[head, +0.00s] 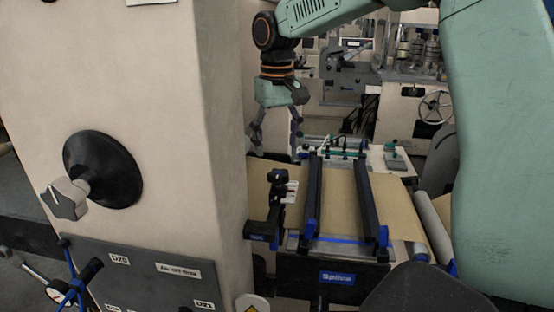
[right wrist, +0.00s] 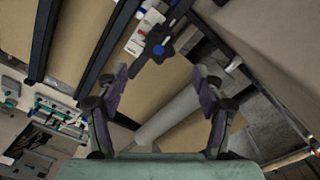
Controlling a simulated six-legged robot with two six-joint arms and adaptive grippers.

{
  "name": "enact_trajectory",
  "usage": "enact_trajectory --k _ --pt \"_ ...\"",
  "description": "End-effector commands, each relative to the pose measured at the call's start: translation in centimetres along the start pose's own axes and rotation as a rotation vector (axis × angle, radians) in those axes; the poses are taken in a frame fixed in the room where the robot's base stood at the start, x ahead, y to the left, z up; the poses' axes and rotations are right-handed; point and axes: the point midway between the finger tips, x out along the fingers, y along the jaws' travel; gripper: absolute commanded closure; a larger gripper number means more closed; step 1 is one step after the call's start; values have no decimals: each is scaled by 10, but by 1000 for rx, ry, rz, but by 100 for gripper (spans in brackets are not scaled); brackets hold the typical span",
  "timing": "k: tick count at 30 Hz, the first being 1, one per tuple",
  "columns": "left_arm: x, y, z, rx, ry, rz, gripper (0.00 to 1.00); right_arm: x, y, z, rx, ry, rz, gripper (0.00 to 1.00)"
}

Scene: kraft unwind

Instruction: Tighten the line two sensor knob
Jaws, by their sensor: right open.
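A black sensor bracket (head: 270,205) with a small dark head and a white label stands at the left edge of the brown paper web. My right gripper (head: 276,138) hangs pointing down, above and behind the bracket in the head view. In the right wrist view the gripper (right wrist: 160,75) is open and empty, with the blue knob beyond its fingertips, apart from them. My left gripper is not in view.
The splice table (head: 337,277) has two long black bars (head: 313,195) over the brown paper (head: 345,200). A pale roller (head: 435,225) lies to the right. A large beige machine column (head: 205,100) with a black dial (head: 103,168) stands close on the left.

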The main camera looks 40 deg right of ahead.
Motion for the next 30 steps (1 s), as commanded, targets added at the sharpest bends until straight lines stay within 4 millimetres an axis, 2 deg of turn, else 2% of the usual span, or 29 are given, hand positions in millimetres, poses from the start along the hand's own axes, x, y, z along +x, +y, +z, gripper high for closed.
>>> enact_trajectory --k 3,10,15,30 --pt "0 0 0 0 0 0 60 -25 0 -1 2 4 0 31" --pt "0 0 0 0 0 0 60 -53 0 0 1 2 -1 31" --pt "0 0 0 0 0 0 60 -59 0 0 1 1 -1 31" --pt "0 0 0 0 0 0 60 -59 0 0 0 1 -1 31"
